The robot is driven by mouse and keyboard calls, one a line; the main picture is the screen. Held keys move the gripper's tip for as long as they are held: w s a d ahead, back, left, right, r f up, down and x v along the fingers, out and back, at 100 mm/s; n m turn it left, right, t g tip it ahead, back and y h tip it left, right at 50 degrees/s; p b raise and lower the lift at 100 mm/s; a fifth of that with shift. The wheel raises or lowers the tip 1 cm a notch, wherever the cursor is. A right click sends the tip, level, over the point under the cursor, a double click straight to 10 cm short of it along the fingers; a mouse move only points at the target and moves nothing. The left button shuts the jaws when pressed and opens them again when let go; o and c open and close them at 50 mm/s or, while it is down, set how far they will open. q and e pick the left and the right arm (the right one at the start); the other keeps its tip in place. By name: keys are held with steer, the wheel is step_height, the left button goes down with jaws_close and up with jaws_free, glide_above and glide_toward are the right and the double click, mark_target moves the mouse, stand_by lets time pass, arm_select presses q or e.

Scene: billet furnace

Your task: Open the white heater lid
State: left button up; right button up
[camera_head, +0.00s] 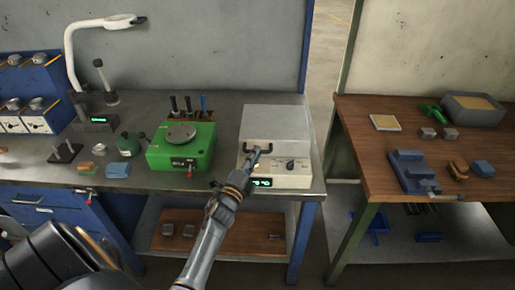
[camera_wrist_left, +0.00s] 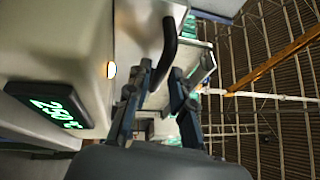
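The white heater (camera_head: 290,176) stands at the right end of the metal bench. Its white lid (camera_head: 278,122) looks closed, with a dark handle (camera_head: 262,150) at its front edge. My left gripper (camera_head: 253,162) is at the front of the heater, right by the handle. In the left wrist view, the dark curved handle (camera_wrist_left: 166,47) lies just beyond the fingertips of my left gripper (camera_wrist_left: 162,76). The two fingers stand apart with a gap between them; I cannot tell whether they touch the handle. The heater's green display (camera_wrist_left: 55,112) is lit. My right gripper is not in view.
A green device (camera_head: 181,150) stands left of the heater on the bench (camera_head: 222,112). A white lamp (camera_head: 100,25) stands behind. A wooden table (camera_head: 365,140) with a blue vise (camera_head: 410,170) is on the right, across a gap. A wall panel rises behind the heater.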

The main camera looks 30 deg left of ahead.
arm_select(q)
steer(key=shift+x, duration=1.15)
jaws_close()
